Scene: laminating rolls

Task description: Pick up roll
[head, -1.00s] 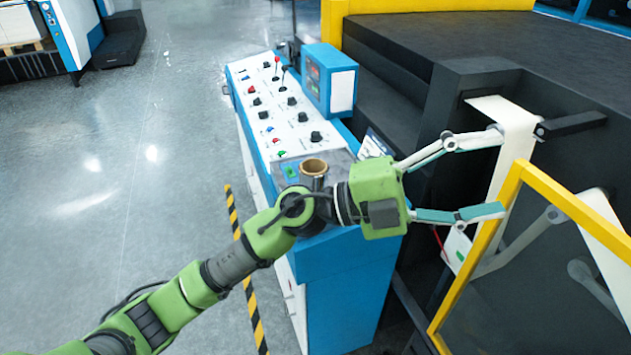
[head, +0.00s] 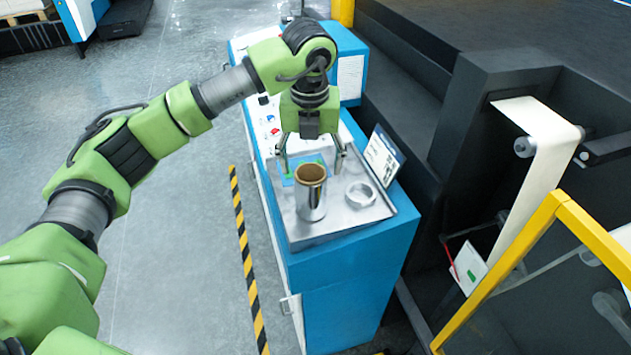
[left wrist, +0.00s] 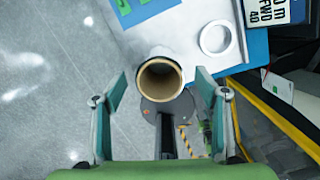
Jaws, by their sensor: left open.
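A silver roll with a brown hollow core (head: 311,192) stands upright on the metal tray (head: 340,232) on top of the control cabinet. My left gripper (head: 312,168) points down over the tray, open, with its fingers spread above and just behind the roll. In the left wrist view the roll's open end (left wrist: 160,79) shows between and slightly beyond the spread fingertips of the left gripper (left wrist: 160,92), with nothing held. My right gripper is not in view.
A flat silver ring (head: 360,194) lies on the tray right of the roll. A sign (head: 383,155) stands at the tray's right edge. A yellow-framed guard (head: 560,215) and a white web (head: 535,125) are at the right. Open floor lies left of the cabinet.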

